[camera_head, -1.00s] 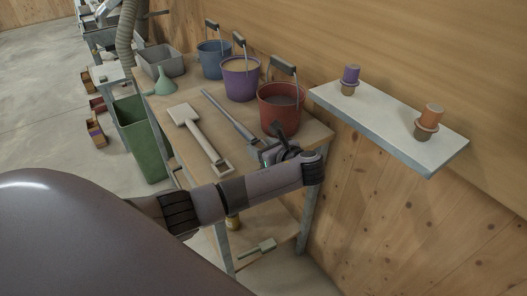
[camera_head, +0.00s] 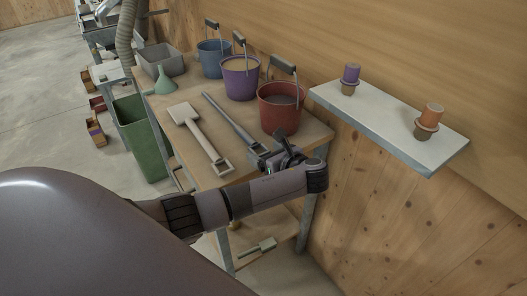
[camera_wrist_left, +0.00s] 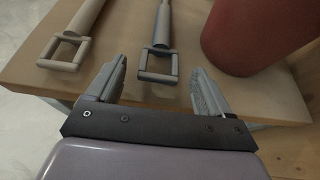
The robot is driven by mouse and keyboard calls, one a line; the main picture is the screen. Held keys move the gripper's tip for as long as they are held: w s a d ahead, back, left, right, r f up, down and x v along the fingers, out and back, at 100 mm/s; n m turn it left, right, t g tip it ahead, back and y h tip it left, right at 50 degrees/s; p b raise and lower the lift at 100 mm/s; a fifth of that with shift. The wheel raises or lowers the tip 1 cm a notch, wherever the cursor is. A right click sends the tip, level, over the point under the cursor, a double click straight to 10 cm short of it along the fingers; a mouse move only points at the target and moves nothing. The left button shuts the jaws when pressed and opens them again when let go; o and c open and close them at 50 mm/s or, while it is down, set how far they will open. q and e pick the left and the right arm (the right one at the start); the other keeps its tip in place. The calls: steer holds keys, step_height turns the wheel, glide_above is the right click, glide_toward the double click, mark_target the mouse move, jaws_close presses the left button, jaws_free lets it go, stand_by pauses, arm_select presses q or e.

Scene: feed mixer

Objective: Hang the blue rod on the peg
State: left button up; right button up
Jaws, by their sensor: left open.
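The blue rod (camera_head: 230,116), a long blue-grey shaft with a square loop handle, lies on the wooden table between a beige paddle and the buckets. In the left wrist view its loop handle (camera_wrist_left: 158,66) lies near the table's front edge, between the lines of my fingers. My left gripper (camera_head: 274,156) is at the table's near right corner, close to the handle end. In the left wrist view the left gripper (camera_wrist_left: 160,76) is open and empty, its fingers either side of the handle and apart from it. I cannot make out a peg clearly. My right gripper is not in view.
The beige paddle (camera_head: 202,134) lies left of the rod. Red (camera_head: 280,110), purple (camera_head: 240,80) and blue (camera_head: 213,60) buckets stand behind. A wall shelf (camera_head: 385,125) holds purple and orange capped items. A green bin (camera_head: 140,140) stands left of the table.

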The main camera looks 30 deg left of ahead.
arm_select(q)
steer(key=s+v, duration=0.1)
steer(key=v, duration=0.4)
steer(key=s+d+f+n+t+h, duration=0.1)
steer(key=s+d+f+n+h, duration=0.35)
steer(key=f, duration=0.45)
steer(key=s+d+f+n+t+h, duration=0.1)
steer(key=s+d+f+n+h, duration=0.1)
steer(key=s+d+f+h, duration=0.35)
steer(key=s+a+n+t+h, duration=0.2)
steer(key=s+n+t+h, duration=0.1)
steer(key=s+n, duration=0.9)
steer(key=shift+s+n+h, duration=0.35)
steer(key=shift+n+h, duration=0.4)
steer(key=shift+h, duration=0.05)
steer(key=shift+f+t, duration=0.15)
steer(key=shift+t, duration=0.15)
steer(key=c, duration=0.7)
steer(key=shift+a, duration=0.15)
